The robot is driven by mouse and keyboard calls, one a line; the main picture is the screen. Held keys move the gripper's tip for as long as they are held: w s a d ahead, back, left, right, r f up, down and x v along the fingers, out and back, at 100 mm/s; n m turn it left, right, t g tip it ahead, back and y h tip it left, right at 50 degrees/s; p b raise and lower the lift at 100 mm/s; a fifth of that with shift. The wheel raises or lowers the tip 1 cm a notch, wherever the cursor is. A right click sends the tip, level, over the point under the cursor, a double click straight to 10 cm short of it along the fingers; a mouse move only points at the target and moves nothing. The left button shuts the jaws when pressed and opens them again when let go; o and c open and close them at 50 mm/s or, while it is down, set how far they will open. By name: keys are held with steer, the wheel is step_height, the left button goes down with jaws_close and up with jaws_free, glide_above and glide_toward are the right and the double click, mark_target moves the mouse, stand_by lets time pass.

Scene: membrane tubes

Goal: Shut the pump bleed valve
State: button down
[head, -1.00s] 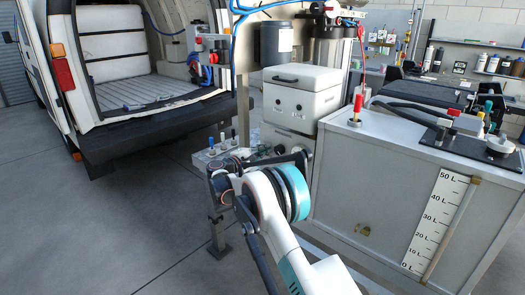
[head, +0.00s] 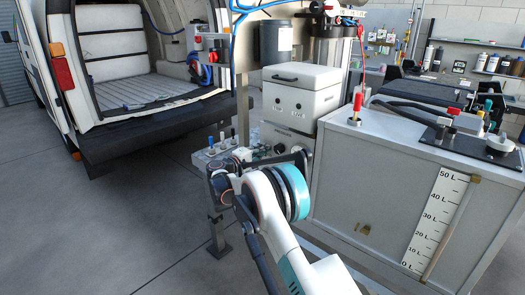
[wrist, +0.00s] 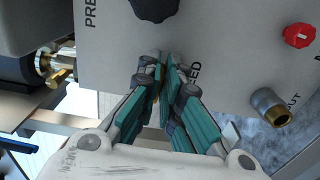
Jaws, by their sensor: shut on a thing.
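My gripper (wrist: 164,62) is in the wrist view, its two fingers closed together against a light grey pump panel (wrist: 225,50). The fingertips sit beside a partly covered label (wrist: 193,72) ending in "EED". The bleed valve there is almost wholly hidden between the fingers, so I cannot tell how its handle is turned. In the head view my own arm (head: 270,195) reaches to the pump unit and hides the gripper and the valve.
Around the gripper on the panel are a black knob (wrist: 155,8), a red knob (wrist: 299,35) and a brass outlet (wrist: 270,107). A brass fitting (wrist: 57,68) joins the panel's left side. A grey tank (head: 375,190) stands right of my arm; open floor lies left.

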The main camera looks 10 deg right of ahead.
steer(key=c, duration=1.8)
jaws_free()
steer(key=shift+d, duration=0.15)
steer(key=v, duration=1.2)
steer(key=shift+w, duration=0.1)
